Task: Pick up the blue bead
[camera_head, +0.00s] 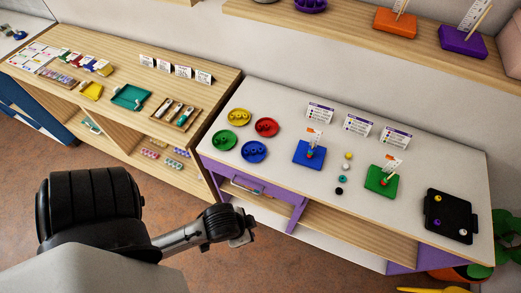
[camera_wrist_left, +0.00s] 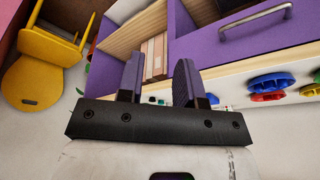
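A blue dish (camera_head: 253,151) holding blue beads stands on the white-topped table, beside the green, red and yellow dishes. It also shows in the wrist view (camera_wrist_left: 270,84). Several loose beads lie in a row between the blue and green peg stands; one is teal (camera_head: 342,179), one is dark (camera_head: 339,191), and none is clearly blue. My left gripper (camera_head: 241,239) hangs in front of the table, below its top and apart from the dishes. The left wrist view shows its two fingers (camera_wrist_left: 157,75) spread with nothing between them. My right gripper is in neither view.
The blue peg stand (camera_head: 301,157), green peg stand (camera_head: 378,190) and black tray (camera_head: 432,228) stand on the table (camera_head: 285,110). A wooden shelf (camera_head: 226,80) adjoins at left. A yellow chair (camera_wrist_left: 32,80) stands on the floor.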

